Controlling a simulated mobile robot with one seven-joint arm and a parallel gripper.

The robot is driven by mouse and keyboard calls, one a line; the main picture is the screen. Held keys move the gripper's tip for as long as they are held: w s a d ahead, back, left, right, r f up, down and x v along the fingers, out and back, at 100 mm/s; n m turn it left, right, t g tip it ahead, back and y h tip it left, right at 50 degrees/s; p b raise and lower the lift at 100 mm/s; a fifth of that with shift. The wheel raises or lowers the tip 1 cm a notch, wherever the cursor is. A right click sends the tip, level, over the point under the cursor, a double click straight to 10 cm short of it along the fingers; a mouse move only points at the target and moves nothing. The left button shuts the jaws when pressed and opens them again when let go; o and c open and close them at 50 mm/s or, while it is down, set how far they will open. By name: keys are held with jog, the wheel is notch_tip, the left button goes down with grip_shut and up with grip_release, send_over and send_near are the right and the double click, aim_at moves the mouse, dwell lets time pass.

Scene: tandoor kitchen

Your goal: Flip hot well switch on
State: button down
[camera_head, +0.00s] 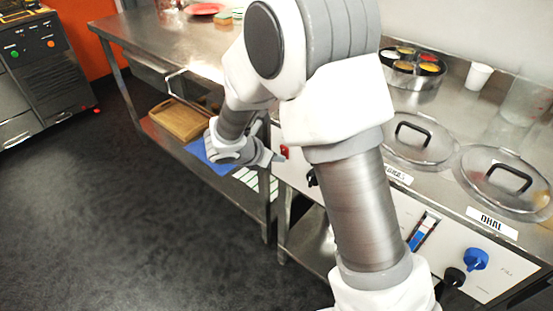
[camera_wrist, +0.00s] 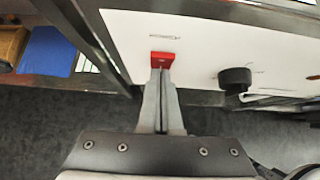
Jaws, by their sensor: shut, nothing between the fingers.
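The red switch (camera_wrist: 162,59) sits on the white front panel (camera_wrist: 195,40) of the hot well. It also shows as a small red spot in the head view (camera_head: 284,151). My gripper (camera_wrist: 161,72) is shut and empty, with its fingertips at the lower edge of the red switch, seemingly touching or very close to it. In the head view my gripper (camera_head: 277,158) reaches the panel from the left. The fingertips hide the lower part of the switch, and I cannot tell which way it is set.
A black knob (camera_wrist: 235,80) is right of the switch. A blue knob (camera_head: 476,259) is farther along the panel. Lidded wells (camera_head: 418,143) and a spice tin (camera_head: 413,77) are on top. A steel table (camera_head: 140,32) with a lower shelf adjoins on the left. The dark floor in front is clear.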

jog(key=shift+r, duration=0.15)
jog(key=shift+r+p, duration=0.7)
jog(key=shift+r, duration=0.05)
